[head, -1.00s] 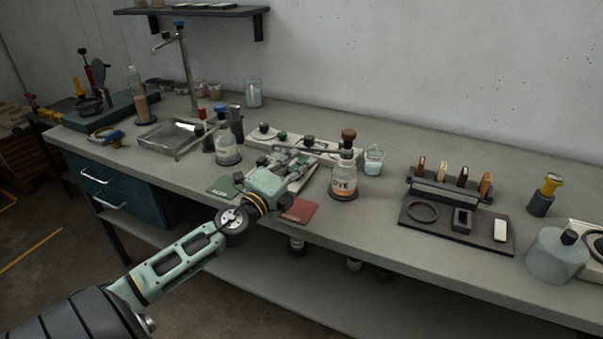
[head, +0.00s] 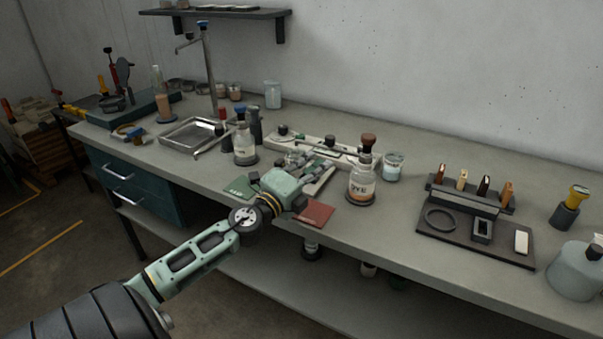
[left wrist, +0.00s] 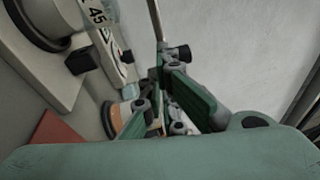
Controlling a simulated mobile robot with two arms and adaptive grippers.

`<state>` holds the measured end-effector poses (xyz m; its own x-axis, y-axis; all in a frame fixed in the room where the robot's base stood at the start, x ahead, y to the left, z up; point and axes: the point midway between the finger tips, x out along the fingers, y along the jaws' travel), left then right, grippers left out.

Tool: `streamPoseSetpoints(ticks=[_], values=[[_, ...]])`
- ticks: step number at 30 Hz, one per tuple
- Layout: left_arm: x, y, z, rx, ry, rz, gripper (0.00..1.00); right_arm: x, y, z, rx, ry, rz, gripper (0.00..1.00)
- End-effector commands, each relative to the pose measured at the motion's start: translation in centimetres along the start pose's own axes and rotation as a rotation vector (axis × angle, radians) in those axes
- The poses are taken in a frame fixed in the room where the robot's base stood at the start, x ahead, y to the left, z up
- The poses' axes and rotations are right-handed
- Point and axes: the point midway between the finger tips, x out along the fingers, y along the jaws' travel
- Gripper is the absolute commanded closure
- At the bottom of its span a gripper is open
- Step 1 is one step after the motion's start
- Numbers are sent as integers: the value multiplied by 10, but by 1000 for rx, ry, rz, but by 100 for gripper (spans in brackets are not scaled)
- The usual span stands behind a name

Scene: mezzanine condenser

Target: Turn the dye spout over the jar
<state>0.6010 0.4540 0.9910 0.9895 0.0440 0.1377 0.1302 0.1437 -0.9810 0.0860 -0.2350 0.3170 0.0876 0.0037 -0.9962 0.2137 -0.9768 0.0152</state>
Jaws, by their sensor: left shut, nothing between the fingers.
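A clear bottle labelled DYE (head: 362,187) with a brown top stands upright on the bench, right of my left gripper (head: 311,163). A small glass jar (head: 393,168) with pale contents stands behind and right of it. A thin dark rod (head: 319,147) lies along a pale fixture behind the gripper; I cannot tell whether it is the spout. My left gripper reaches over the bench's front edge toward that fixture and is shut and empty. In the left wrist view its green fingers (left wrist: 172,108) hide part of what lies beyond. My right gripper is not in view.
A green card (head: 239,187) and a red card (head: 315,213) lie at the front edge. A stoppered bottle (head: 245,150) and a metal tray (head: 190,137) stand left. A dark tool rack (head: 462,240) lies right. Bare bench separates the DYE bottle from the rack.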

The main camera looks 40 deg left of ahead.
Motion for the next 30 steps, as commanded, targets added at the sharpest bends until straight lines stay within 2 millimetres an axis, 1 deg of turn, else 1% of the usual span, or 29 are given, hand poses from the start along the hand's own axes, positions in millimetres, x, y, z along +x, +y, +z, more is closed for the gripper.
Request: streamPoseSetpoints(ticks=[5, 12, 15, 18, 21, 28, 30], values=[[-31, 2, -1, -4, -1, 4, 100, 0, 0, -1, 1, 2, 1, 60], [-82, 2, 0, -3, -4, 3, 100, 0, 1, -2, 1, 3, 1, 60], [-96, 1, 0, -3, -3, 2, 100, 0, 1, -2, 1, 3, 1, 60], [-105, 0, 0, 0, -2, 0, 100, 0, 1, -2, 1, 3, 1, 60], [-110, 0, 0, 1, -1, 1, 100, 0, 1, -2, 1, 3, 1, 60], [-111, 0, 0, -1, -3, 0, 100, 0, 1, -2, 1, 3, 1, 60], [-112, 0, 0, -28, -20, -2, 100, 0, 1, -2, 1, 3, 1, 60]])
